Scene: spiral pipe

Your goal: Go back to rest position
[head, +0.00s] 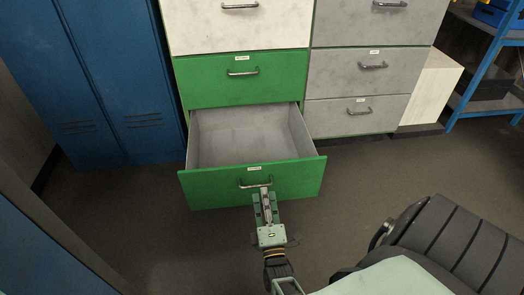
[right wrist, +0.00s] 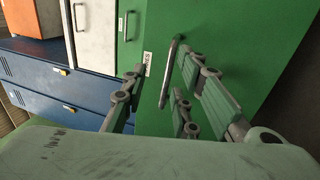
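The open green drawer (head: 200,190) is the bottom one of its cabinet; it is pulled out and its grey inside looks empty. Its metal handle (head: 256,185) is on the front panel. My right gripper (head: 265,198) is right at this handle, reaching in from below. In the right wrist view its fingers are spread apart, and the handle (right wrist: 169,72) shows between and just beyond their tips. I cannot tell whether they touch it. My left gripper is not in view.
A shut green drawer (head: 245,78) is above the open one. Grey drawers (head: 355,118) and a white box (head: 428,88) are to the right, blue lockers (head: 120,80) to the left. A black ribbed object (head: 440,240) fills the lower right. Floor is clear left of the drawer.

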